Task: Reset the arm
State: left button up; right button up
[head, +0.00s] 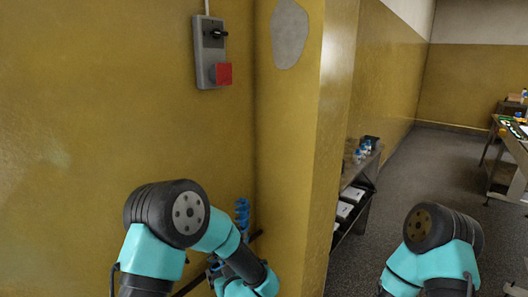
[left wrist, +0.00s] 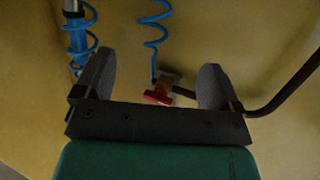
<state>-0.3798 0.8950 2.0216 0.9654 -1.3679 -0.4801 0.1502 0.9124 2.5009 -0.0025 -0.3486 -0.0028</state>
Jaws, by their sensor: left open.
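My left gripper (left wrist: 152,82) is open in the left wrist view, its two dark fingers wide apart. A red valve-like handle (left wrist: 158,96) on a brownish fitting shows between the fingers; I cannot tell how far beyond them it is. In the head view my left arm is bent at the lower left, close to the yellow wall, and its gripper cannot be made out. My right arm shows at the lower right, with its gripper out of the picture.
A blue coiled hose (head: 242,212) hangs by the wall, also seen in the left wrist view (left wrist: 154,30). A dark pipe (left wrist: 290,85) runs at right there. A grey switch box (head: 210,45) with a red block is on the wall. A shelf (head: 352,195) stands beyond the pillar.

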pick_arm(q)
jog(key=s+a+f+m+g+h, duration=0.2)
jog(key=s+a+f+h, duration=0.15)
jog(key=f, duration=0.35)
jog(key=s+a+f+m+g+h, duration=0.1)
jog(key=s+a+f+g+h, duration=0.25)
jog(key=f, duration=0.45)
jog(key=s+a+f+g+h, duration=0.1)
jog(key=s+f+g+h, duration=0.1)
jog(key=s, duration=0.7)
jog(key=s+a+f+m+g+h, duration=0.1)
jog(key=s+f+g, duration=0.3)
jog(key=s, duration=0.5)
jog(key=shift+s+f+g+h, duration=0.25)
jog(key=shift+f+g+h, duration=0.2)
jog(key=shift+h, duration=0.25)
